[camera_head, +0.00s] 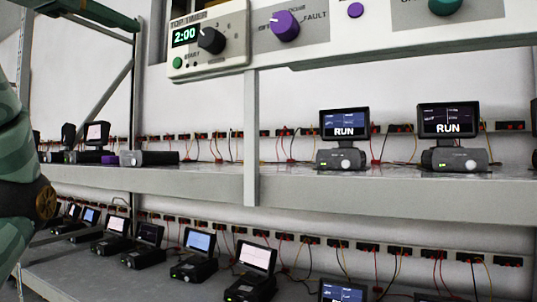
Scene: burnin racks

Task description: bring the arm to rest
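A green arm link with a brown round joint cap (46,202) fills the left edge of the view; it is part of my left arm. It hangs in front of the left end of the racks. Another dark green piece (85,12) crosses the top left corner; I cannot tell whether it is mine. Neither of my grippers shows, so whether they are open or shut is hidden.
A grey shelf (190,180) carries two units showing RUN (345,124) (448,120). Several units with screens stand on the lower shelf (150,282). A control panel with a 2:00 timer (186,35) and purple knob (285,26) hangs above.

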